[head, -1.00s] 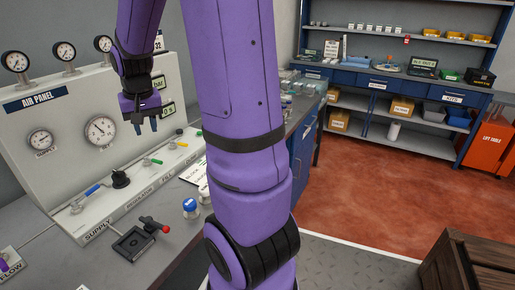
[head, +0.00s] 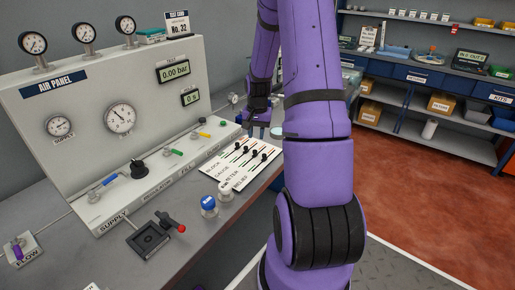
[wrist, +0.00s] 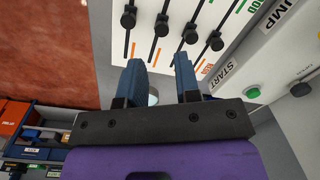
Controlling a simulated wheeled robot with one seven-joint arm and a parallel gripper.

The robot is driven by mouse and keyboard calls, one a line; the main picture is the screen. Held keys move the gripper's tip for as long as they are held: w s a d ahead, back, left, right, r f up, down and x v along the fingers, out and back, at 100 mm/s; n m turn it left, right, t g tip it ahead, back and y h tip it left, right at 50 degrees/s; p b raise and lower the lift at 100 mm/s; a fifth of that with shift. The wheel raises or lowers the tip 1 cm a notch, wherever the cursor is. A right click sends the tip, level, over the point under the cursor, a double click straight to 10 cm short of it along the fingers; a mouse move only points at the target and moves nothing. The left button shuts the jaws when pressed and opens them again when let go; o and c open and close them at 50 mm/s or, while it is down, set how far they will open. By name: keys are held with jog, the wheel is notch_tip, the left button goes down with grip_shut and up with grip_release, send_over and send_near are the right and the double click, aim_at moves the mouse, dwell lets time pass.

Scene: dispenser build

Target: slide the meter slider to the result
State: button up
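The white slider board (head: 240,165) lies on the bench, with rows labelled block, gauge, meter and relief. The meter slider (head: 254,153) is a black knob on the third row from the panel, toward the board's far end. In the wrist view the knobs stand in a row on dark tracks with orange marks by the near ends; the meter knob (wrist: 162,25) appears second from the left, though no row label shows there. My gripper (wrist: 158,62) is open and empty, short of the knobs. In the head view my gripper (head: 262,122) is just beyond the board's far end, partly hidden by my arm.
The air panel (head: 120,110) with gauges and valves stands left of the board. A blue-capped jar (head: 208,205) and a white-capped one (head: 225,191) stand by the board's near end. A green start button (wrist: 252,92) is right of my gripper.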

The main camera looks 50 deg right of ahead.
aim_at(255, 151)
jog(key=f, duration=0.7)
jog(key=shift+w+a, duration=0.15)
jog(key=shift+a, duration=0.05)
jog(key=shift+a, duration=0.1)
grip_shut()
